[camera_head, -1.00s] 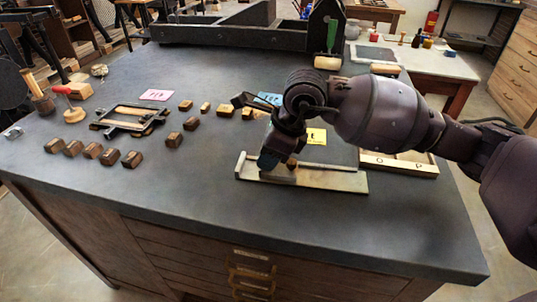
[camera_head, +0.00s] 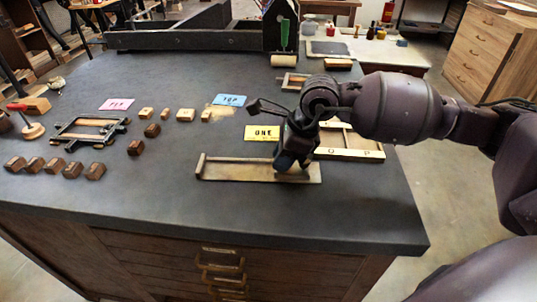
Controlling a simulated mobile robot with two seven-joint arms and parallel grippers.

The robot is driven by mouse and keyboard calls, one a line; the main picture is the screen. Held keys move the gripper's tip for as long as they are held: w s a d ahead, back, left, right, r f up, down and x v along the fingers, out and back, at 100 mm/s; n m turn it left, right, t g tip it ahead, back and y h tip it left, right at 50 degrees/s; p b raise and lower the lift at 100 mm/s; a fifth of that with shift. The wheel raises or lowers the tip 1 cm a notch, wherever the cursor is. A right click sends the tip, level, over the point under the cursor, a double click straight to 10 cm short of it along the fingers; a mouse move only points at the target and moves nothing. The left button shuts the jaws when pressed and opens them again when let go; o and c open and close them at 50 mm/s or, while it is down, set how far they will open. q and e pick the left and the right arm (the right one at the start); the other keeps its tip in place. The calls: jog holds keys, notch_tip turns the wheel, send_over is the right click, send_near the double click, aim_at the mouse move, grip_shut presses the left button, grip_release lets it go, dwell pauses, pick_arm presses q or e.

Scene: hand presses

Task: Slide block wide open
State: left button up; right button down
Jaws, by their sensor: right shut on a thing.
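A long, shallow wooden tray (camera_head: 240,171) with a low back rail and a raised left end lies near the table's front edge. My right gripper (camera_head: 284,164) reaches down over the right part of this tray. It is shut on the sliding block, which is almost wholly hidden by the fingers. The bare floor of the tray stretches from its left end to the gripper. My left gripper is not in view.
A yellow card (camera_head: 262,132) lies just behind the tray, with a compartmented wooden case (camera_head: 352,154) to its right. Several dark blocks (camera_head: 72,169) and a dark frame (camera_head: 90,132) stand at left.

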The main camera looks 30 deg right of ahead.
dwell(0.3)
jog(key=c, duration=1)
grip_release()
jog(key=shift+o, duration=0.2)
jog(key=shift+r, duration=0.1)
jog(key=shift+d+r, duration=0.15)
jog(key=shift+r, duration=0.15)
jog(key=p+v, duration=0.1)
jog(key=v, duration=0.8)
jog(key=shift+s, duration=0.1)
jog(key=shift+s+d+r+p, duration=0.1)
jog(key=shift+r+p, duration=0.2)
jog(key=shift+r, duration=0.15)
jog(key=shift+f, duration=0.1)
